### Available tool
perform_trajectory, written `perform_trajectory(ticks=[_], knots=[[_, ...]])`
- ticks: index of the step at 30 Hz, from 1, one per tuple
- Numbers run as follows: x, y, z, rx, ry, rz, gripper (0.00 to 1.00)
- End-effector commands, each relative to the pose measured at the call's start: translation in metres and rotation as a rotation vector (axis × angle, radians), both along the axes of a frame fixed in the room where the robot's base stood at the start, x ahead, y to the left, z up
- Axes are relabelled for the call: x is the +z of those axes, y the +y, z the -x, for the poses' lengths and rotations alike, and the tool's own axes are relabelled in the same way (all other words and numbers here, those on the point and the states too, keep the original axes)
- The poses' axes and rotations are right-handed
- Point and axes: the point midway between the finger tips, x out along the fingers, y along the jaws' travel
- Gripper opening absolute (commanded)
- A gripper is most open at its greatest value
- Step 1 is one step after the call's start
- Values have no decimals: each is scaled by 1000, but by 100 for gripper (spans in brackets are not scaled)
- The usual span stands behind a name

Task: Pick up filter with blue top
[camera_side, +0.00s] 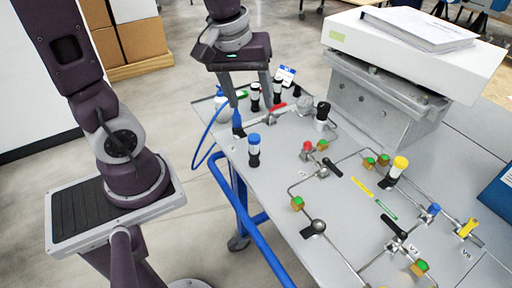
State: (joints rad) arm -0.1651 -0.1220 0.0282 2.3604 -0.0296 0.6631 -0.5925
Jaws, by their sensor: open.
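The filter with the blue top (254,151) stands upright on the grey table near its left edge. Its blue cap is over a white band and a dark lower body. My gripper (252,105) is open and points down, above and behind this filter in the picture. Its two fingers are apart, and the filter is not between them. A black-and-white filter (255,98) shows between the fingers; I cannot tell whether it is level with them or farther back.
A blue hose fitting (237,121) is close to the left finger. Piping with valves crosses the table (275,205). A yellow-topped filter (398,168) and a black-topped one (322,114) stand to the right. A large metal box (375,105) is behind.

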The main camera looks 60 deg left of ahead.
Motion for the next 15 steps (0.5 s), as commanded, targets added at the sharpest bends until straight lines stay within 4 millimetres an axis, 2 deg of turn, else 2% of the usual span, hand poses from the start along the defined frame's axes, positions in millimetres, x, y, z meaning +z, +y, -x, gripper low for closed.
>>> perform_trajectory(ticks=[1,3,6,10,15], knots=[[-26,14,-15,146,60,34,57],[-61,32,-32,357,119,72,57],[-103,53,-44,587,179,101,57],[-133,65,-47,740,216,113,57],[-156,67,-47,765,222,115,57]])
